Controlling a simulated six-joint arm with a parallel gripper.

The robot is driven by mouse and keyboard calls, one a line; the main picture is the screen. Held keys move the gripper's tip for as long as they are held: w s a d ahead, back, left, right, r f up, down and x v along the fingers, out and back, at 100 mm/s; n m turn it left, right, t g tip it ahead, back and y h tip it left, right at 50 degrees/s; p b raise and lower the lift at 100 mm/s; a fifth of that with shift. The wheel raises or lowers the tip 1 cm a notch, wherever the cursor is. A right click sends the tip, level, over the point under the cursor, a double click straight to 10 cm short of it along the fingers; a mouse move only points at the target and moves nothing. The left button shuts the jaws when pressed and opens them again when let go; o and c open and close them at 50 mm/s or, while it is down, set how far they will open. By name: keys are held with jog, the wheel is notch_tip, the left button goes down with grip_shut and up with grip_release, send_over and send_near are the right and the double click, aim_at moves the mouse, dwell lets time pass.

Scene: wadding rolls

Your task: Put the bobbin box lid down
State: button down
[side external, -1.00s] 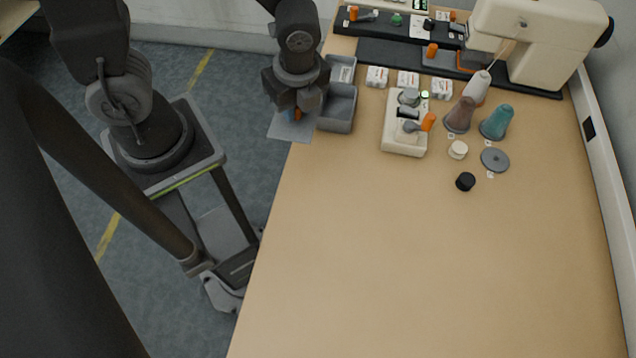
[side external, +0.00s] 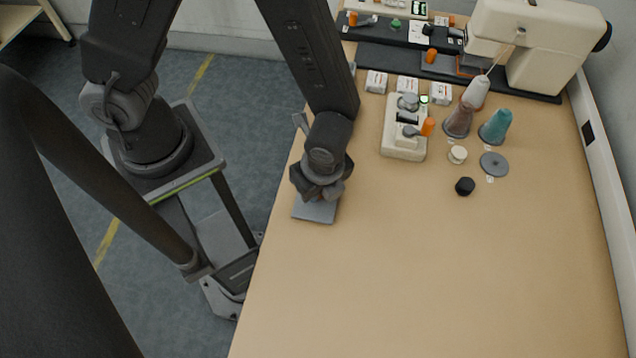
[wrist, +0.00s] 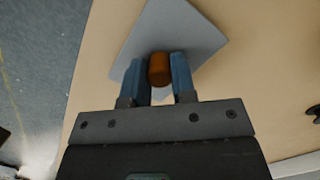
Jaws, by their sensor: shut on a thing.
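The bobbin box lid (side external: 315,211) is a flat grey plate near the table's left edge in the side view. In the wrist view the lid (wrist: 172,30) shows with an orange-brown knob (wrist: 159,69) between two blue fingers. My gripper (wrist: 159,78) is shut on that knob. In the side view my gripper (side external: 320,192) is over the lid and hides its upper part. I cannot tell whether the lid touches the table or hangs just above it. The bobbin box is hidden behind my arm in the side view.
A cream bobbin winder (side external: 404,140) stands right of my gripper. The front of the table (side external: 430,280) is clear.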

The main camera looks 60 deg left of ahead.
aim_at(323, 201)
jog(key=shift+f, duration=0.1)
jog(key=c, duration=0.9)
grip_release()
jog(key=shift+c, duration=0.2)
notch_tip(323, 201, up, 12)
jog(key=d, duration=0.2)
jog(key=s+a+r+n+t+h, duration=0.1)
jog(key=a+r+n+t, duration=0.4)
jog(key=a+r+n, duration=1.1)
jog(key=shift+s+a+n+t+h, duration=0.25)
jog(key=shift+s+n+t+h, duration=0.05)
jog(key=shift+n, duration=0.7)
jog(key=shift+r, duration=0.1)
